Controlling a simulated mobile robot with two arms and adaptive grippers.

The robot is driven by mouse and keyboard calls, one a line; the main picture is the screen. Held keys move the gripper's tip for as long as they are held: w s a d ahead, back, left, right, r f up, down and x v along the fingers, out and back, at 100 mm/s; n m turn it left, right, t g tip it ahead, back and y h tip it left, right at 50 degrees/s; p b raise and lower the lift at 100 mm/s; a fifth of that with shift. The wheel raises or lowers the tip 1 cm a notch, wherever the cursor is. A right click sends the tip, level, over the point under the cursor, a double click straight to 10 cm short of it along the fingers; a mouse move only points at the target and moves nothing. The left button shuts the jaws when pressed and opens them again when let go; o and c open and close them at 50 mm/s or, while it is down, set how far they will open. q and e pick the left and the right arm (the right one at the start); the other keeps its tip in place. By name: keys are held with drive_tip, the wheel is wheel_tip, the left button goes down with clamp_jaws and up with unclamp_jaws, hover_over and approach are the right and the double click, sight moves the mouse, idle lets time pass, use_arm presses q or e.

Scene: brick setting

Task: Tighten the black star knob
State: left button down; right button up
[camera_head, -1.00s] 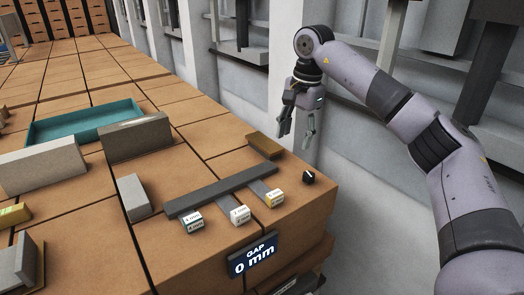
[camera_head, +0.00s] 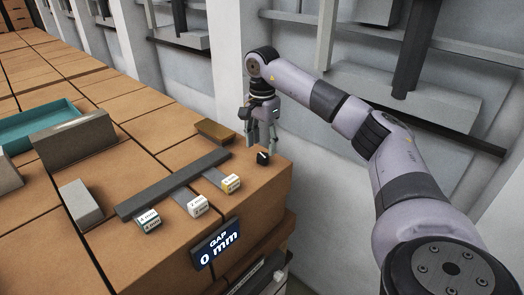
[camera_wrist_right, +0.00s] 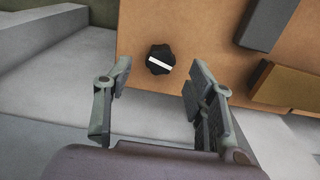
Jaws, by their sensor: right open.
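The black star knob (camera_head: 263,158) is a small dark knob with a white mark on top, near the right corner of the brick-coloured block top. It also shows in the right wrist view (camera_wrist_right: 160,60), with a white bar across it. My right gripper (camera_head: 263,148) hangs down just behind the knob in the head view. In the right wrist view its two fingers (camera_wrist_right: 150,95) are spread and empty, with the knob beyond the gap between them, not gripped. My left gripper is out of view.
A brown block (camera_head: 216,131) stands close behind the knob. The block's right edge is close.

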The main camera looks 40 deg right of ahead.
sight(262, 155)
drive_tip(key=shift+w+f, duration=0.1)
drive_tip(key=shift+f, duration=1.75)
drive_tip(key=shift+c, duration=0.5)
drive_tip(key=c, duration=1)
